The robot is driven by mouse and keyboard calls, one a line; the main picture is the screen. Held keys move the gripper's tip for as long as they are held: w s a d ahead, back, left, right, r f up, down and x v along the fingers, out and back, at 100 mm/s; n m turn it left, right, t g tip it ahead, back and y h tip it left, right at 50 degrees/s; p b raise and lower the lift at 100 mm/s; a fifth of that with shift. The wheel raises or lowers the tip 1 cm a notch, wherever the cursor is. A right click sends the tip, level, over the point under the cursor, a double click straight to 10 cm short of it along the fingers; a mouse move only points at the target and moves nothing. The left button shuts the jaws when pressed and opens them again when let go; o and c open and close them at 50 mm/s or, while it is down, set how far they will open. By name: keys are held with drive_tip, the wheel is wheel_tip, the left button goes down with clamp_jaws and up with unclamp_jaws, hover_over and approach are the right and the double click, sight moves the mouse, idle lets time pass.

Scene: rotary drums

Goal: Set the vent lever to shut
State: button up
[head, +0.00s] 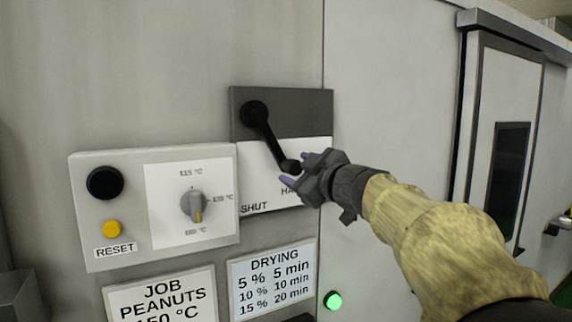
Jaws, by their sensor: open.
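The vent lever (267,132) is a black arm on a dark grey and white plate (290,103). Its round pivot is at the upper left, and the arm slants down to the right to a black knob (291,166). The white part of the plate reads "SHUT" at the lower left and "HA..." to the right, the rest hidden behind my gripper. My gripper (301,168) is open, with its purple-tipped fingers at the knob, one above and one below it. I cannot tell whether they touch it. My arm comes in from the lower right.
Left of the plate is a control box (130,240) with a black button (105,183), a yellow reset button (112,229) and a grey temperature dial (194,205). Below are job and drying signs (272,279) and a lit green lamp (333,300). A cabinet door (500,130) stands at right.

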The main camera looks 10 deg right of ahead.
drive_tip(key=shift+x, duration=0.85)
clamp_jaws()
drive_tip(key=shift+a, duration=0.1)
